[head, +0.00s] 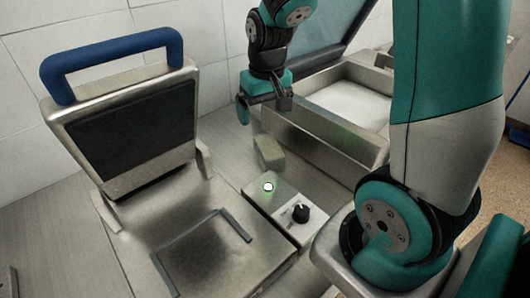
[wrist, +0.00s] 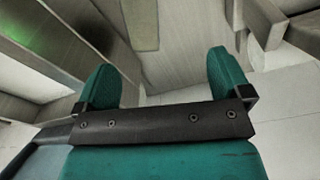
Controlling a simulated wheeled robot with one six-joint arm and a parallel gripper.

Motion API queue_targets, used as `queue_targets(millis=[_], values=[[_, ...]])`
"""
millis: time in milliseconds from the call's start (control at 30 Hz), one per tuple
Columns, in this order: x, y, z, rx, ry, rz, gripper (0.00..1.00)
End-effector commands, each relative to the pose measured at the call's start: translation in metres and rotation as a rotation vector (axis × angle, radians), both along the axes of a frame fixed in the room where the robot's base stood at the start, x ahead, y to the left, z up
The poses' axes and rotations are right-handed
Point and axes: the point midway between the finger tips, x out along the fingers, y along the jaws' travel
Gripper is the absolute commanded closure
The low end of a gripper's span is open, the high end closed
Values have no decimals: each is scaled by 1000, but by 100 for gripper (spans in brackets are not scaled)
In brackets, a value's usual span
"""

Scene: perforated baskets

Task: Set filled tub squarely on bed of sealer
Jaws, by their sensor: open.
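The sealer's metal bed (head: 150,235) lies at the lower left of the head view. A dark L-shaped corner guide (head: 236,226) lies on it, and the bed shows no tub. The sealer's lid (head: 135,130), with a dark inner panel and a blue handle (head: 112,62), stands raised behind the bed. I cannot make out a filled tub in either view. My gripper (head: 265,105) is open and empty, pointing down behind and right of the bed. Its two green fingers are spread apart in the wrist view (wrist: 163,80).
A small beige-green block (head: 269,152) sits below my gripper. A control box with a lit white button (head: 268,187) and a black knob (head: 300,213) stands right of the bed. A metal-walled bin (head: 325,138) with a pale inside is at the back right.

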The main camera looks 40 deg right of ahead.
Motion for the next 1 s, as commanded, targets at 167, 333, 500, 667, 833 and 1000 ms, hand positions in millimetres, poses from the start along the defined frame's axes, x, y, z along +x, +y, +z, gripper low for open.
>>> queue_targets(millis=[167,333,500,667,833,1000], values=[[33,-43,-2,20,83,-132,4],[38,-51,-13,27,107,-158,4],[37,-49,-49,27,110,-155,4],[37,-49,-85,28,109,-154,4],[38,-49,-114,27,106,-154,4],[38,-49,-125,26,102,-154,4]])
